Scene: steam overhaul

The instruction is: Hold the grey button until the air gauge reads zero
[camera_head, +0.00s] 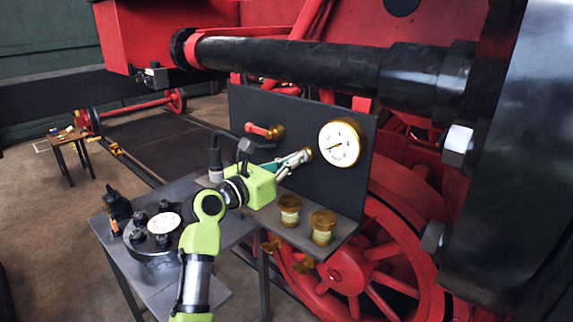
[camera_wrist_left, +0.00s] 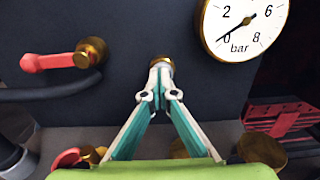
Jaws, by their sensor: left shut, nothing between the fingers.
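The air gauge (camera_head: 339,144) is a white dial with a brass rim on the dark panel (camera_head: 262,108). In the left wrist view the gauge (camera_wrist_left: 245,22) is marked in bar, and its needle points to the lower left, at or close to 0. My left gripper (camera_head: 306,155) is shut and empty. In the left wrist view its fingertips (camera_wrist_left: 161,66) meet in front of a brass collar (camera_wrist_left: 166,62) on the panel, left of and below the gauge. The grey button's face is hidden behind the fingertips; I cannot tell how far it is pressed. My right gripper is not in view.
A red-handled brass valve (camera_head: 265,131) sits left of the collar. Two brass-capped jars (camera_head: 322,227) stand on the shelf below the gauge. A grey table (camera_head: 215,288) under my left arm carries a round bolted part (camera_head: 152,239). Red locomotive wheels (camera_head: 376,262) are behind.

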